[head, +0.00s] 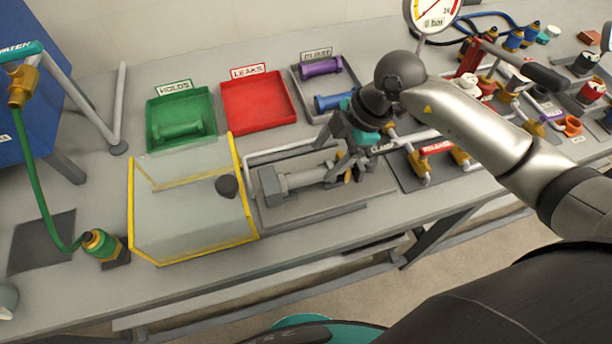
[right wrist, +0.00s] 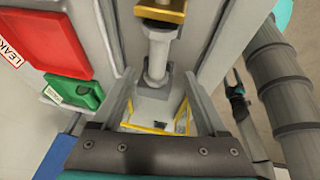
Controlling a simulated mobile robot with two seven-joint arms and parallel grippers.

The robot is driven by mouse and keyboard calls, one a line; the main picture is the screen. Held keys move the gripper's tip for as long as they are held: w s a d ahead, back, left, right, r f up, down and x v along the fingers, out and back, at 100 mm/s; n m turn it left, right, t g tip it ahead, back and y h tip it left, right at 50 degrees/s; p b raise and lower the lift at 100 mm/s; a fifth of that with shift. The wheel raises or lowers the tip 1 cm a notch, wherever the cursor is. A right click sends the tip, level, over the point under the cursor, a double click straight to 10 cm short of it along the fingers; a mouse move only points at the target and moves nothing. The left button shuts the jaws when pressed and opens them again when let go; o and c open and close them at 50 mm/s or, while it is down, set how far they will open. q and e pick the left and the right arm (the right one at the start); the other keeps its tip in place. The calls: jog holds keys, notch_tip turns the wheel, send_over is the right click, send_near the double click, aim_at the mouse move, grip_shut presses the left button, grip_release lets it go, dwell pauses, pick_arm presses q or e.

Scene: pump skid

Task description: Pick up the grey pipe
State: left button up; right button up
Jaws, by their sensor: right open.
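The grey pipe (head: 305,179) lies on its side in a grey test fixture on the bench, with a thick block at its left end. In the right wrist view the grey pipe (right wrist: 157,60) runs away between my fingers, with a brass fitting (right wrist: 160,10) at its far end. My right gripper (head: 346,165) is over the right part of the pipe, fingers pointing down. Its fingers partly hide that end in the head view. The right gripper (right wrist: 163,105) is open, one finger on each side of the pipe's line; contact is not clear.
A clear yellow-edged guard (head: 195,205) stands left of the fixture. Behind are a green tray (head: 205,103) with a green pipe, an empty red tray (head: 258,103), and a tray with purple (head: 321,67) and blue pipes. A gauge (head: 433,12) and crowded fittings stand right.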

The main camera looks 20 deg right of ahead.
aim_at(308, 174)
jog(key=b+x, duration=0.1)
jog(key=x, duration=0.7)
jog(key=shift+w+a+f, duration=0.1)
jog(key=shift+a, duration=0.05)
grip_shut()
dwell(0.4)
dwell(0.3)
